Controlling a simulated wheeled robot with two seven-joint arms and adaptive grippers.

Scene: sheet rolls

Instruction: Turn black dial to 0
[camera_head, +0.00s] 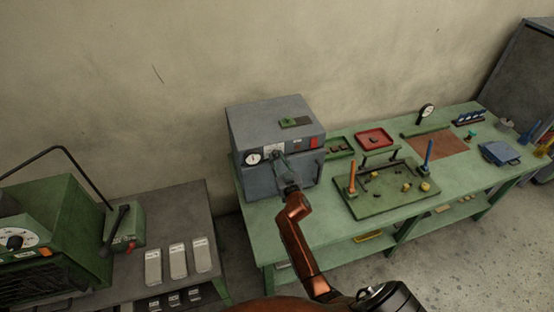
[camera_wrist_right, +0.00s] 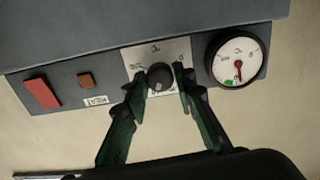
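The black dial (camera_wrist_right: 160,76) sits on a pale plate (camera_wrist_right: 158,52) with small markings, on the front of a grey box. A light mark shows on the dial's lower edge in the wrist view; the markings are too small to read surely. My right gripper (camera_wrist_right: 158,80) is open, with one green finger on each side of the dial. I cannot tell whether a fingertip touches it. In the head view my right gripper (camera_head: 279,160) is at the box front and covers the dial. My left gripper is not in view.
A round gauge (camera_wrist_right: 238,58) with a red needle is close beside one finger. A red button (camera_wrist_right: 42,94) and a small brown button (camera_wrist_right: 86,80) are on the same panel. The grey box (camera_head: 262,118) stands on a green workbench (camera_head: 300,222) with trays and tools.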

